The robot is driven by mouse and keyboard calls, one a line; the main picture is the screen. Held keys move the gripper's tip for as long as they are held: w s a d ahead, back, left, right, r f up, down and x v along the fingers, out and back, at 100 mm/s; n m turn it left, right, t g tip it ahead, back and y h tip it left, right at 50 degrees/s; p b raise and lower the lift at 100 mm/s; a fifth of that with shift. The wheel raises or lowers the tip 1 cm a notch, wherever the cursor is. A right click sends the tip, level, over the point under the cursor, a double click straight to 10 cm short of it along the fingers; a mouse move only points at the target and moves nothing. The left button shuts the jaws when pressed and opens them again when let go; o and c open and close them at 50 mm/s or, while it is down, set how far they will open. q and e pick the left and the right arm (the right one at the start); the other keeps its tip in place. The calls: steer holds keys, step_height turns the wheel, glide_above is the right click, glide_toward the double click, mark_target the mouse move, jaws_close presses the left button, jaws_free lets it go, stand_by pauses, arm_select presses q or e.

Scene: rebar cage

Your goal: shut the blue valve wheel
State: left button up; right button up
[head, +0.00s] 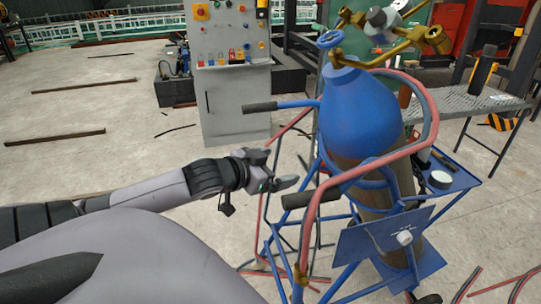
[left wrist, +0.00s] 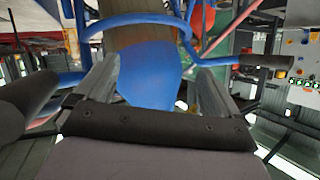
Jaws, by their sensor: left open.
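The blue valve wheel (head: 330,38) sits on top of the gas cylinder (head: 362,112), beside the brass regulator (head: 395,42). The cylinder has a blue upper part and a brown lower body, and it leans in a blue cart. My left gripper (head: 284,170) is open and empty, left of the cylinder and well below the wheel. In the left wrist view its two fingers stand apart with the cylinder's blue shoulder (left wrist: 150,72) showing between them, upside down. The wheel cannot be made out in that view. My right gripper is not in view.
The cart's black handle grips (head: 310,198) and red and grey hoses (head: 432,110) surround the cylinder near my left gripper. A grey control cabinet (head: 228,105) stands behind. A metal-topped table (head: 465,98) is at right. The floor at left is mostly open, with scattered bars.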

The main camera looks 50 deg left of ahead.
arm_select(q)
steer(key=shift+s+d+f+m, duration=0.15)
steer(key=shift+s+f, duration=0.1)
steer(key=shift+f, duration=0.4)
steer(key=shift+s+d+f+m, duration=0.1)
steer(key=shift+s+f+m, duration=0.1)
steer(key=shift+f, duration=0.4)
